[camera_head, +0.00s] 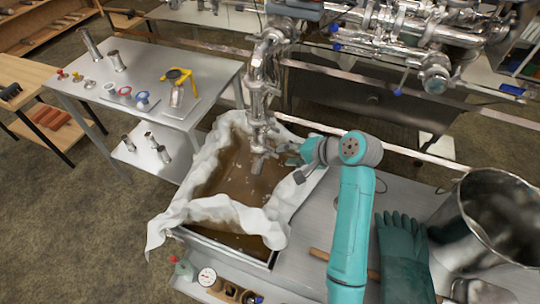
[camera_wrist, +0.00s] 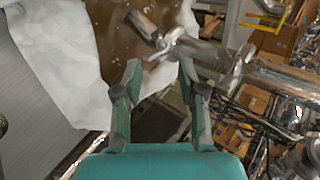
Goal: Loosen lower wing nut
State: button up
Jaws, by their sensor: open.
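A shiny metal pipe assembly (camera_head: 260,85) hangs down over a pan of brown liquid, with clamped joints along it. In the wrist view, its lower end (camera_wrist: 225,60) lies beyond my fingertips, with a small wing-shaped metal piece (camera_wrist: 163,47) sticking out. This looks like the lower wing nut, but I cannot be sure. My gripper (camera_head: 290,160) is beside the lower pipe, on its right in the head view. In the wrist view, my gripper (camera_wrist: 159,72) has its fingers apart with nothing between them. The wing piece appears just ahead of the fingertips, apart from them.
White cloth (camera_head: 205,165) lines the pan of brown liquid (camera_head: 235,185). A green glove (camera_head: 402,255) and a large metal pot (camera_head: 500,225) are at the right. A metal table (camera_head: 150,60) with fittings stands at the left. More piping (camera_head: 400,40) runs above.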

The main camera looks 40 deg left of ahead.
aim_at(270, 155)
jog(key=x, duration=0.8)
jog(key=shift+a+f, duration=0.3)
grip_shut()
